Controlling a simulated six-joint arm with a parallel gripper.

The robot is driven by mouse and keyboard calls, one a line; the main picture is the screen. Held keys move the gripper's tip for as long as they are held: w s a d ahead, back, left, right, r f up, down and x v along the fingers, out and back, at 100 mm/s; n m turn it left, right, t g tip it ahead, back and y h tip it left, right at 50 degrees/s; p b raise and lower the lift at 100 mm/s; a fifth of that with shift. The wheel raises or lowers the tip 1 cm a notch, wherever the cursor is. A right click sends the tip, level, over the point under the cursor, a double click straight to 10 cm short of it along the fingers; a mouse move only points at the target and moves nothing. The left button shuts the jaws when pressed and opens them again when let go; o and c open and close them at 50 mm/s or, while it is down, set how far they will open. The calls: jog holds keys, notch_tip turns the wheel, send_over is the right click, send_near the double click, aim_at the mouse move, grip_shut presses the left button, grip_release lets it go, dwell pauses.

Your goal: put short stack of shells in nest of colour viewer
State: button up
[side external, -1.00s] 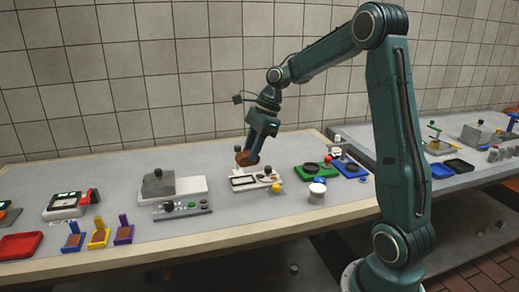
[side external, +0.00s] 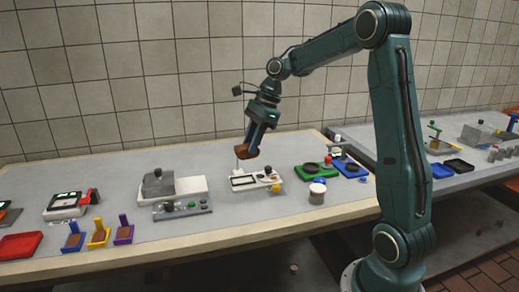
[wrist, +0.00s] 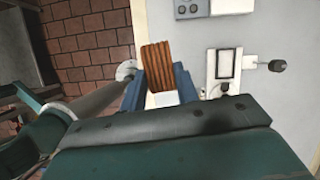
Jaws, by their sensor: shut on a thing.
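My gripper (wrist: 158,80) is shut on a short stack of shells (wrist: 158,64), a brown, ridged block between its blue fingers. In the side external view the brown stack (side external: 246,151) is in the air at the tip of my gripper (side external: 252,146), above the back of a white device. This white device (side external: 243,184) has a dark-framed window, a dark knob and a yellow part. It also shows in the wrist view (wrist: 225,86), right of the stack. Another device (side external: 66,206) with a lit green screen and red part stands at left. I cannot tell which is the colour viewer.
A grey control box (side external: 182,207) with knobs stands left of the white device. A white jar (side external: 317,194) and green (side external: 311,173) and blue (side external: 351,172) trays are to the right.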

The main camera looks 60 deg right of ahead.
jog(key=w+d+f+m, duration=0.1)
jog(key=w+d+f, duration=0.9)
jog(key=d, duration=0.4)
jog(key=shift+w+a+f, duration=0.1)
jog(key=shift+a+f, duration=0.05)
jog(key=shift+f, duration=1.95)
jog(key=shift+w+a+f, duration=0.1)
jog(key=shift+a+f, duration=0.05)
jog(key=shift+f, duration=1.95)
jog(key=shift+f, duration=0.15)
jog(key=o, duration=1)
jog(key=shift+t, duration=0.3)
jog(key=v, duration=1.2)
jog(key=shift+w+a+r, duration=0.1)
jog(key=shift+a+r, duration=0.05)
jog(key=shift+r, duration=0.05)
